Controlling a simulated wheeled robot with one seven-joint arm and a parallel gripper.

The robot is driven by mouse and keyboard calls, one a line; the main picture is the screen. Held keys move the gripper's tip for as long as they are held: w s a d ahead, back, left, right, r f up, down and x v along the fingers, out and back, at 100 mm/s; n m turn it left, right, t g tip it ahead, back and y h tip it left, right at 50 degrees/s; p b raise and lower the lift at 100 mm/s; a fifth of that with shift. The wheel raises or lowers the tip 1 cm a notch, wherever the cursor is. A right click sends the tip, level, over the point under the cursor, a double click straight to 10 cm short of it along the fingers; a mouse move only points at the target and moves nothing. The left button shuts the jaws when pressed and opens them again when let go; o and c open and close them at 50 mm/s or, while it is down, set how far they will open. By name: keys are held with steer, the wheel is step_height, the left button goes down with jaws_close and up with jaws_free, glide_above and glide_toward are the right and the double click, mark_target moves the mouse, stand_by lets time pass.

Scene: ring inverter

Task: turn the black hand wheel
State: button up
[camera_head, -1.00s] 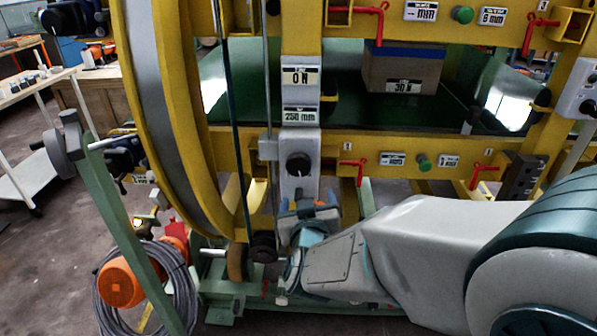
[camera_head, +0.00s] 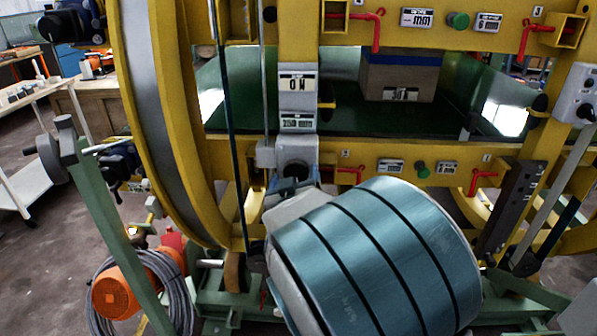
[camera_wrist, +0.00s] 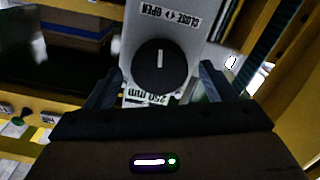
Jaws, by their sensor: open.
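The black hand wheel (camera_wrist: 160,66) is a round black knob with a white line, on a pale grey panel marked CLOSE and OPEN in the wrist view. The line points roughly up and down in that picture. In the head view the wheel (camera_head: 295,170) shows low on the grey column, its lower part covered by my arm. My gripper (camera_wrist: 158,86) is open and empty. Its two dark fingers stand on either side of the wheel in the wrist view, with a gap at each side. I cannot tell how far their tips are from the panel.
A large yellow ring (camera_head: 160,120) stands to the left of the column. A yellow beam (camera_head: 400,150) with red levers (camera_head: 484,178) runs to the right. A brown box (camera_head: 402,78) lies on the green belt behind. A green post (camera_head: 110,215) stands at front left.

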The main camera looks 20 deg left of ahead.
steer(key=shift+x, duration=1.2)
steer(key=c, duration=1)
steer(key=shift+f+m+b, duration=0.1)
steer(key=shift+m+b, duration=0.2)
steer(key=shift+b, duration=0.1)
